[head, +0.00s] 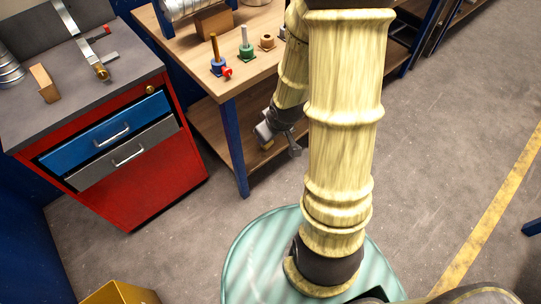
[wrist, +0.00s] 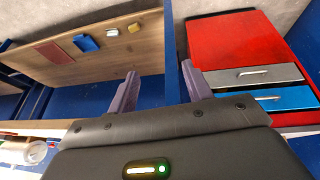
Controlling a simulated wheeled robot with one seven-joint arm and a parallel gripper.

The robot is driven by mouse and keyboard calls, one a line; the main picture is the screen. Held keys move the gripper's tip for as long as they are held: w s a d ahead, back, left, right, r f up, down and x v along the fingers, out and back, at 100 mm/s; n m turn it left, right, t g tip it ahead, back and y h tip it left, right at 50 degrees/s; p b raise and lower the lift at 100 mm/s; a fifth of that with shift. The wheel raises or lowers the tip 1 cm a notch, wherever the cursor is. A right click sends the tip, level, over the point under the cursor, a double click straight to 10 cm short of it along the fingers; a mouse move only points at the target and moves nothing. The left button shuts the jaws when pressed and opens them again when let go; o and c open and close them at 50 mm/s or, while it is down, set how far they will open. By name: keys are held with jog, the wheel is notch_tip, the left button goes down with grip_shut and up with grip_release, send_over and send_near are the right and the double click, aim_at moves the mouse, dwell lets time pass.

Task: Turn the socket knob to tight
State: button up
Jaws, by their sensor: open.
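A small red knob (head: 227,72) sits at the side of a blue socket (head: 218,66) on the wooden workbench; a brown peg stands upright in that socket. It looks like the socket knob, but its turn position is too small to read. My gripper (head: 280,142) hangs below the bench top, right of the bench's front leg, apart from the knob. In the wrist view my gripper (wrist: 160,80) has its two purple fingers spread with nothing between them. The knob does not show clearly in the wrist view.
A green socket (head: 246,52) with a pale peg and a tan ring-shaped piece (head: 267,41) stand beside the blue socket. A red cabinet (head: 140,185) with a grey top (head: 120,60) stands left. The bench's blue leg (head: 237,150) is near my gripper. Open floor lies right.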

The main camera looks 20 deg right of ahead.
jog(key=s+a+r+m+g+b, duration=0.2)
jog(key=s+a+r+m, duration=0.1)
jog(key=s+a+r, duration=0.1)
jog(key=s+r, duration=0.1)
jog(key=s, duration=0.1)
jog(key=shift+s+a+r+m, duration=0.15)
jog(key=shift+s+r+m, duration=0.15)
jog(key=shift+s+m, duration=0.1)
